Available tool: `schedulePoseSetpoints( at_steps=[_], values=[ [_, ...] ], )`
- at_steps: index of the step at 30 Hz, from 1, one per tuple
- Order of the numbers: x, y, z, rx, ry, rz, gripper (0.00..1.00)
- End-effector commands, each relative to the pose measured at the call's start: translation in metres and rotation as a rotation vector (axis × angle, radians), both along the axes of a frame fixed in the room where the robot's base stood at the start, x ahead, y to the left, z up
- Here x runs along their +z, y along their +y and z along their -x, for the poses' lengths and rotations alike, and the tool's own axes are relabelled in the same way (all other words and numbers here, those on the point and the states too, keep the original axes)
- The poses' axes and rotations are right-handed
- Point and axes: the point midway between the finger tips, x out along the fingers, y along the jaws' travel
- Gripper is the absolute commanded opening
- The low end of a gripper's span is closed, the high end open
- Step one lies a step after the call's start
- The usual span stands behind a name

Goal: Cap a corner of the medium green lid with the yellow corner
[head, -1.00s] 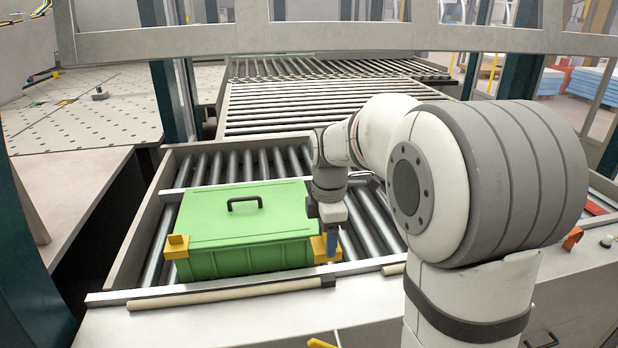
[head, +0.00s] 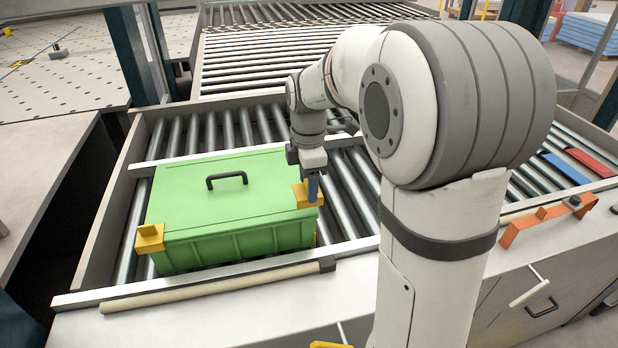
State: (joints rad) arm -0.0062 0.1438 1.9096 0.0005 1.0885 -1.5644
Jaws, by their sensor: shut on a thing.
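The medium green lid (head: 205,205), with a black handle, covers a green box (head: 235,252) on the rollers. One yellow corner (head: 150,238) caps its front left corner. My gripper (head: 312,188) points down at the lid's front right corner. It is shut on another yellow corner (head: 300,196), which appears at or just above that lid corner. A small yellow sliver shows lower beside the box's right side.
The box stands in a framed roller bed (head: 345,215), with a pale bar (head: 215,287) along the front. Bare rollers lie behind and right of the box. An orange bracket (head: 545,220) and red and blue strips are at right.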

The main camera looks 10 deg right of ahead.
Motion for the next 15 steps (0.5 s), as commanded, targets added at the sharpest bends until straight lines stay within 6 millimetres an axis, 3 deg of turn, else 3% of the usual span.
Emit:
schedulePoseSetpoints(
  at_steps=[15],
  values=[
    [-0.043,0.0,0.0,0.0,0.0,0.0,0.32]
  ],
)
